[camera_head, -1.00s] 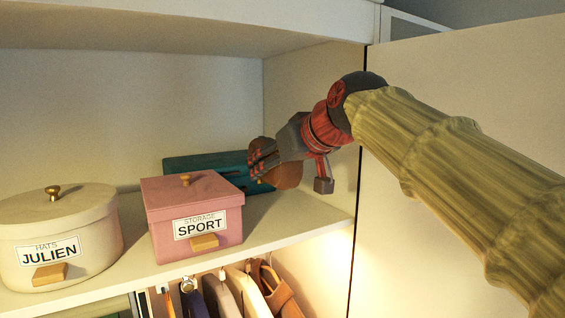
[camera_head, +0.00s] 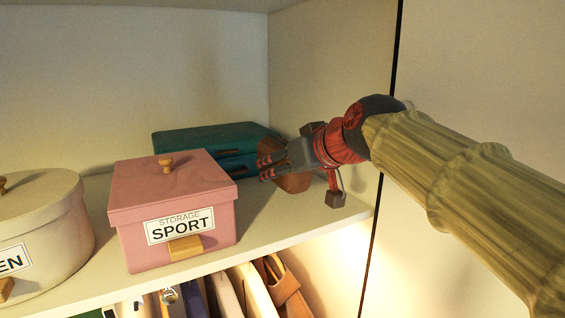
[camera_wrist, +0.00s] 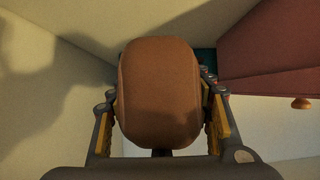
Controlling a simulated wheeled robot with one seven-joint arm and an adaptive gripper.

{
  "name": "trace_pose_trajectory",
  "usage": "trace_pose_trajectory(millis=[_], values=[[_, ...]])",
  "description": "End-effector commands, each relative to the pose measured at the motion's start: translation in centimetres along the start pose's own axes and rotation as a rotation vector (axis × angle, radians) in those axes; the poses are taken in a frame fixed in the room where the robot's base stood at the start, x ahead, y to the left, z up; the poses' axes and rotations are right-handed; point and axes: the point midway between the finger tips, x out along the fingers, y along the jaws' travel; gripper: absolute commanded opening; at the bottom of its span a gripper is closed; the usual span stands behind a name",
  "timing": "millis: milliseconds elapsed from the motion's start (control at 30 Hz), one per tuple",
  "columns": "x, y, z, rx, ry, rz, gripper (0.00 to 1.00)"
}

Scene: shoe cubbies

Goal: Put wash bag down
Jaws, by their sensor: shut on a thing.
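The wash bag is a brown, rounded bag (camera_wrist: 158,95) that fills the middle of the wrist view. My gripper (camera_wrist: 160,120) is shut on it, with one finger along each side. In the head view the brown bag (camera_head: 293,182) shows partly behind my gripper (camera_head: 276,165), over the right end of the shelf (camera_head: 265,228). The fingers hide part of it. I cannot tell whether its underside touches the shelf.
A pink lidded box (camera_head: 140,212) labelled SPORT stands left of the bag. A dark teal case (camera_head: 200,140) lies behind. A round cream box (camera_head: 55,225) is at far left. The cubby's side wall (camera_head: 330,75) is close on the right. Clothes (camera_head: 245,292) hang below.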

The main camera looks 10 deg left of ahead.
Motion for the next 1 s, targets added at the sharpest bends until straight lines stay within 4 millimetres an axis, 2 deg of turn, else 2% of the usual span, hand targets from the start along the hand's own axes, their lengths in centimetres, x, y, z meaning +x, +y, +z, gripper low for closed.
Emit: trace_pose_trajectory(millis=[300, 500, 1000], values=[[1.6, 0.0, 3.1, 0.001, 0.000, 0.000, 0.18], [2.4, 0.1, 4.5, 0.001, 0.002, 0.001, 0.18], [2.6, 0.1, 4.8, 0.000, 0.001, 0.001, 0.18]])
